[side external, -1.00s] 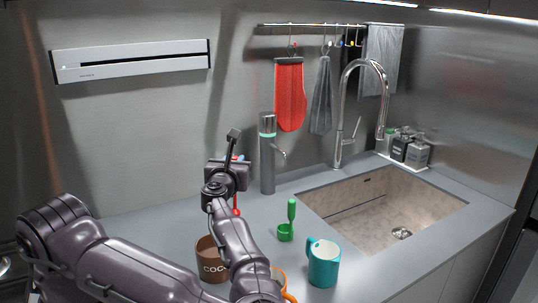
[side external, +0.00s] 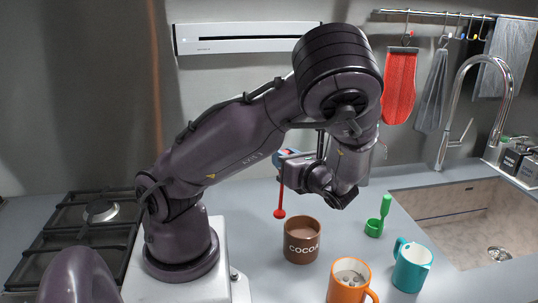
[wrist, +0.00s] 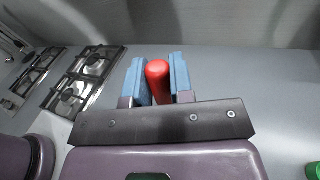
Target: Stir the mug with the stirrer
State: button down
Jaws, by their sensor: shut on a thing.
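My gripper (side external: 287,157) is shut on a red stirrer (side external: 281,198), which hangs down from its blue fingers and ends in a small ball. The ball shows just left of and above the rim of the brown COCOA mug (side external: 303,246), not inside it; its exact height and depth are unclear. The mug stands upright with brown contents. In the wrist view my gripper (wrist: 158,75) has the red handle (wrist: 158,80) between its blue fingers. Its lower part is hidden there.
An orange mug (side external: 348,288) with pale pieces inside and a teal mug (side external: 413,269) stand at the front right. A green stirrer (side external: 385,205) stands in a small green holder (side external: 373,229). The sink (side external: 440,215) is at right, the gas hob (side external: 75,235) at left.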

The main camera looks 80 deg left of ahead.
jog(key=w+d+r+m+t+h, duration=0.1)
jog(key=w+d+m+t, duration=0.45)
jog(key=d+t, duration=0.35)
jog(key=w+d+r+m+t, duration=0.2)
jog(key=w+d+m+t, duration=0.4)
jog(key=d, duration=0.4)
notch_tip(320, 180, down, 13)
jog(key=shift+w+r+n, duration=0.2)
jog(key=shift+w+n, duration=0.05)
jog(key=shift+n, duration=0.2)
jog(key=shift+w, duration=0.1)
